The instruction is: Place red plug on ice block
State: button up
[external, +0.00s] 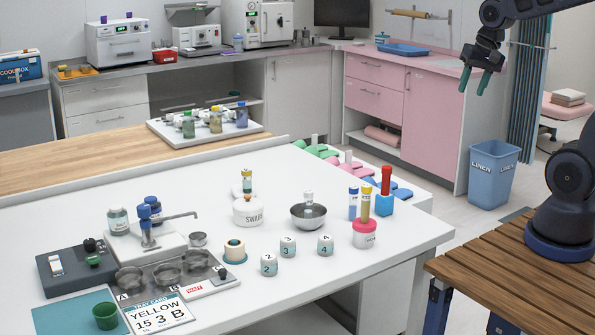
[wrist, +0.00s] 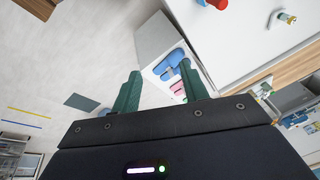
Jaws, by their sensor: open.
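A red upright piece, which looks like the red plug (external: 386,180), stands at a small blue block (external: 384,206) near the right end of the white table. I cannot tell whether it sits on or in the block, or whether this block is the ice block. In the wrist view a red piece (wrist: 218,4) is cut off by the top edge. My gripper (external: 475,84) is open and empty, raised well above and right of the table. Its green fingers (wrist: 159,82) show apart in the wrist view with nothing between them.
Beside the block stand a pink-and-white jar (external: 366,236) and capped tubes (external: 353,204). A metal bowl (external: 308,217) and several numbered pots (external: 288,247) are further left. A wooden bench (external: 510,275) and a blue linen bin (external: 492,177) are at the right.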

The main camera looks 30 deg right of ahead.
jog(key=s+d+r+n+t, duration=0.1)
jog(key=s+d+n, duration=0.3)
jog(key=s, duration=0.4)
jog(key=shift+s+d+r+n+h, duration=0.15)
jog(key=shift+d+r+n+h, duration=0.25)
jog(key=shift+r+n, duration=0.15)
dwell(0.6)
